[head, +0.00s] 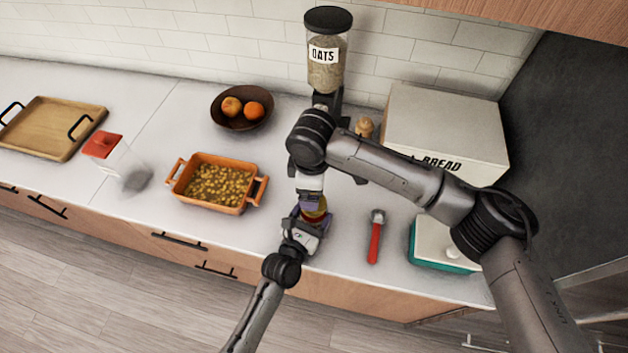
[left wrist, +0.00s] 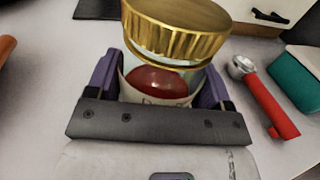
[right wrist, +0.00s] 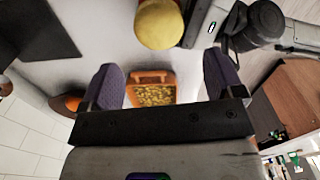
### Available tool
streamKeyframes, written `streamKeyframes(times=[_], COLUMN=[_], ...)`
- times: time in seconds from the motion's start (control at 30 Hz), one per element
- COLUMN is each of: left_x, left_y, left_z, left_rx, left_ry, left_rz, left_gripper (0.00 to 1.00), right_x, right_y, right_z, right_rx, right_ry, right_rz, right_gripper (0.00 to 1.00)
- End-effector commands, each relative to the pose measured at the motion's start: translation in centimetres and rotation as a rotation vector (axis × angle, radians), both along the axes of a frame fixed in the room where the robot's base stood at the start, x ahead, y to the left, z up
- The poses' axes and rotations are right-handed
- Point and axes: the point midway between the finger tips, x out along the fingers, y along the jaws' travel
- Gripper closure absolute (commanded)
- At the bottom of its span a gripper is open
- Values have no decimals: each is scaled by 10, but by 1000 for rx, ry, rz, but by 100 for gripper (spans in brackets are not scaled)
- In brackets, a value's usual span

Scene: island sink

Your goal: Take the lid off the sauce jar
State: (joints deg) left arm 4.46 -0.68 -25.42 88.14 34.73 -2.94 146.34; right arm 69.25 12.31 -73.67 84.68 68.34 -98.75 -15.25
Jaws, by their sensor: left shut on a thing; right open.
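The sauce jar (left wrist: 150,98) has clear glass, a white label and red sauce inside. Its gold lid (left wrist: 175,30) sits on top in the left wrist view. My left gripper (left wrist: 160,80) is shut around the jar's body; in the head view it holds the jar at the counter's front, partly hidden by my grippers. My right gripper (right wrist: 162,75) is open with nothing between its fingers. The lid (right wrist: 160,22) shows just beyond its fingertips in the right wrist view, seemingly apart from them.
An orange dish of chickpea-like food (head: 217,184) stands left of the jar. A red-handled tool (head: 375,238) and a teal-and-white container (head: 440,248) lie right. Behind are an oats dispenser (head: 325,65), a bread box (head: 440,125) and a fruit bowl (head: 240,120).

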Motion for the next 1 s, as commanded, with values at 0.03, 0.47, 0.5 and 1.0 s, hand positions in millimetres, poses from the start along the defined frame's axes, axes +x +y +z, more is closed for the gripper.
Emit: streamKeyframes(times=[0.03, 0.47, 0.5, 1.0], left_x=[0, 0, 0, 0], left_y=[0, 1, 1, 0], left_z=[-2, -2, -2, -2], left_rx=[4, 4, 4, 4], left_ry=[3, 3, 3, 3], left_rz=[0, 0, 0, 0], left_gripper=[92, 92, 92, 92], right_x=[0, 1, 1, 1], right_y=[0, -3, -3, -4], right_z=[0, 6, 7, -32], right_rx=[1, 1, 2, -2], right_ry=[1, 5, 6, 7], right_rz=[-96, -758, -791, -907], right_gripper=[13, 13, 13, 13])
